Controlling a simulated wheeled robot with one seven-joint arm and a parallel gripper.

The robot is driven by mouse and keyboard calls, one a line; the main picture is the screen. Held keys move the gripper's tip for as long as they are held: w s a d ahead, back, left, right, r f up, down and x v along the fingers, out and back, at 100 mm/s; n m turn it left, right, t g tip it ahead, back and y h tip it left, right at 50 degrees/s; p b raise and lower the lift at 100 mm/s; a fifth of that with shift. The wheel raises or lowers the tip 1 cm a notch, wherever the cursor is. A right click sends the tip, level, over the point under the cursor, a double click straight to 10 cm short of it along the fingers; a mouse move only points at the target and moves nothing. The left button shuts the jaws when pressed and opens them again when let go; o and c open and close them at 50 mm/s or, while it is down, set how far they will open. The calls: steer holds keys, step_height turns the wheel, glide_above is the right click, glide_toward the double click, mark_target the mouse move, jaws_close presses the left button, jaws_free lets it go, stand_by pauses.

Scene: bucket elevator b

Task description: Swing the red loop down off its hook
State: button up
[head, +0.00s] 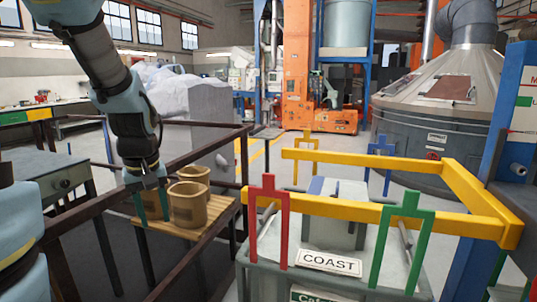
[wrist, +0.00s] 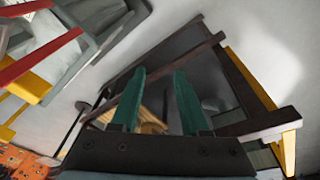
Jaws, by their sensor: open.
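The red loop (head: 269,195) is an upright, squared frame with a tab on top. It stands at the left end of the near yellow rail (head: 340,210) in the head view, with its legs hanging below the rail. In the wrist view a red bar (wrist: 38,54), likely the loop, shows at the upper left beside a yellow piece. My gripper (head: 152,208) is open and empty, fingers down by the tan buckets, well left of the loop. Its teal fingers stand apart in the wrist view (wrist: 160,78). The hook itself cannot be made out.
Two tan buckets (head: 188,205) sit on a wooden slatted surface (head: 215,212) inside a dark brown rail frame (head: 205,150). A green loop (head: 405,212) is on the near rail's right part. A grey box with a COAST label (head: 328,262) is below the rail.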

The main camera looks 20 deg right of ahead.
steer(key=w+d+r+n+g, duration=0.15)
steer(key=d+r, duration=0.25)
steer(key=d, duration=0.4)
steer(key=w+d+r+n+t, duration=0.1)
steer(key=w+d+r+n, duration=0.15)
steer(key=d, duration=0.55)
steer(key=n+g, duration=0.2)
steer(key=n, duration=0.2)
glide_toward(268, 174)
steer(key=shift+d+f+t, duration=0.1)
steer(key=shift+d+t, duration=0.05)
steer(key=shift+t, duration=0.1)
steer(key=shift+s+d+f+n, duration=0.1)
steer(key=shift+d+n, duration=0.05)
steer(key=shift+n, duration=0.15)
step_height(268, 174, down, 10)
steer(key=shift+f+p, duration=0.2)
steer(key=shift+p, duration=1.05)
steer(key=shift+c, duration=0.3)
jaws_close()
